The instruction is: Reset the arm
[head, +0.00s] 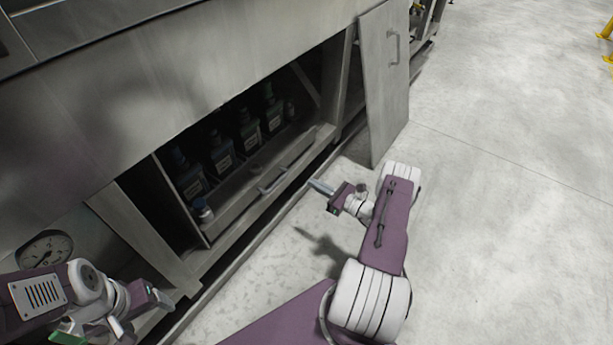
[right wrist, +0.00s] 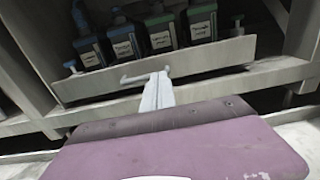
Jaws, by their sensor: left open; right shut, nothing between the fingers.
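My right arm reaches over the floor in the head view. Its gripper (head: 320,187) is shut and empty, in front of the low drawer front (head: 240,205) and its bar handle. In the right wrist view the closed fingers (right wrist: 157,92) point at the drawer front (right wrist: 205,58), and their tips overlap the handle (right wrist: 140,77) in the picture. Whether they touch it I cannot tell. My left gripper (head: 158,297) is at the lower left of the head view, partly seen, open with nothing visible in it.
Several dark labelled bottles (head: 222,160) stand in the open machine compartment behind the drawer front. A loose-looking metal door panel (head: 382,85) stands upright beside the opening. A round gauge (head: 45,248) is at the left. The concrete floor (head: 510,190) at the right is clear.

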